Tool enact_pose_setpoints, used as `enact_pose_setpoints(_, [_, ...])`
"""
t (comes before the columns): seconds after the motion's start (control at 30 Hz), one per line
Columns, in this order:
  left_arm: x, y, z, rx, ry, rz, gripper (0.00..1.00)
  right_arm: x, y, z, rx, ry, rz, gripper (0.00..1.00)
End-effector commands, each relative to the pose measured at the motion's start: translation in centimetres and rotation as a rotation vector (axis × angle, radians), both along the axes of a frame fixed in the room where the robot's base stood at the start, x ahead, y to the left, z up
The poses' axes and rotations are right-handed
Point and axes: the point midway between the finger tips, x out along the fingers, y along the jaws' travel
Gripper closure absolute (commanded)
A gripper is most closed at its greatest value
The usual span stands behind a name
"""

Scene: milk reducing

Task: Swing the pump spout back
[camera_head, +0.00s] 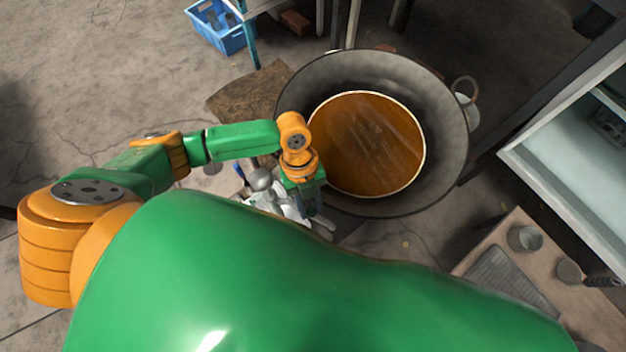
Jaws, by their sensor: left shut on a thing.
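A silver-grey pump (264,181) stands beside the wide pan, at the pan's lower left. My left arm reaches in from the left, and its gripper (309,207) points down at the pump's right side, close to the pan's rim. The gripper is shut on the pump spout, which is mostly hidden by the gripper and wrist. Part of the pale pump body shows below and to the left of the gripper. The large dark pan (448,130) holds a round pool of brown liquid (368,140). My right gripper is not in view.
A wooden board (245,98) lies left of the pan. A blue crate (222,32) stands at the top left. A small table (490,240) with metal cups and a tray is at the lower right, below a pale-topped cabinet (575,150). Floor at left is clear.

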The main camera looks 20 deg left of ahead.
Motion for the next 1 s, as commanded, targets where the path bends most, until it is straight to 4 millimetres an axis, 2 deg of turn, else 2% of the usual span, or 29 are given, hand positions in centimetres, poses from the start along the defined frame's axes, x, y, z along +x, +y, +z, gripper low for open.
enact_pose_setpoints(0.2, [-2.1,0.4,0.0,0.002,0.002,-0.185,1.0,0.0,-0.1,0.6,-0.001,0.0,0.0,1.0])
enact_pose_setpoints(0.5, [-4.1,1.1,-0.1,0.002,0.002,-0.376,1.0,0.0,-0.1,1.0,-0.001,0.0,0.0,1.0])
enact_pose_setpoints(1.0, [-5.2,1.7,-0.2,0.002,0.003,-0.485,1.0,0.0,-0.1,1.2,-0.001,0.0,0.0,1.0])
